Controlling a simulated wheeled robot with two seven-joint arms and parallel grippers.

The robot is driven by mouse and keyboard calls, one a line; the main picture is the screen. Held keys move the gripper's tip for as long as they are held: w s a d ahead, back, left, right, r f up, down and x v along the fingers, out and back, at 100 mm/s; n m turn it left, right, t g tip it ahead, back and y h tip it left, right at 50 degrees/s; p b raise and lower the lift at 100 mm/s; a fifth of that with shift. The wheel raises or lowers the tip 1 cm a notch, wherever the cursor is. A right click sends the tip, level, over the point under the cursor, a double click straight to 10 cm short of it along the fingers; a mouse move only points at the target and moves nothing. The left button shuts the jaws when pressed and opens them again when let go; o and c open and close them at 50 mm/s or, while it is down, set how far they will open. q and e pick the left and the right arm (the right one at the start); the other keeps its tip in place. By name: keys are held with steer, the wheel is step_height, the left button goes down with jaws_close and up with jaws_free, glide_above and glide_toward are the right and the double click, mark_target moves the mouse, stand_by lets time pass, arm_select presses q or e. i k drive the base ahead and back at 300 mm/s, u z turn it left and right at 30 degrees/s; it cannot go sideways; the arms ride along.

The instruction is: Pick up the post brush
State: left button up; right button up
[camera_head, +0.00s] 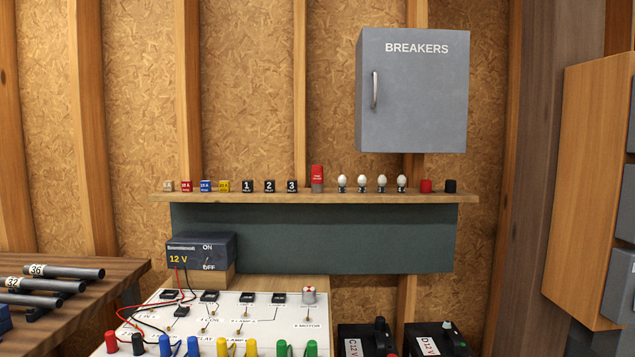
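I cannot make out a post brush in the head view. A wooden shelf (330,196) on the wall carries a row of small items. A red cap (426,186) and a black cap (450,186) stand at the shelf's right end. Neither of my grippers shows in this view.
A grey breaker cabinet (413,95), door shut, hangs above the shelf. Below are a 12 V supply box (201,251), a white circuit board (262,325) with coloured posts, and two dark boxes at the bottom. A wooden bench (120,268) with dark tubes is at left.

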mark_target(316, 171)
steer(key=z, duration=0.35)
steer(key=k, duration=0.45)
steer(key=z, duration=1.05)
steer(key=i, duration=1.2)
steer(key=z, duration=1.8)
steer(key=k, duration=1.4)
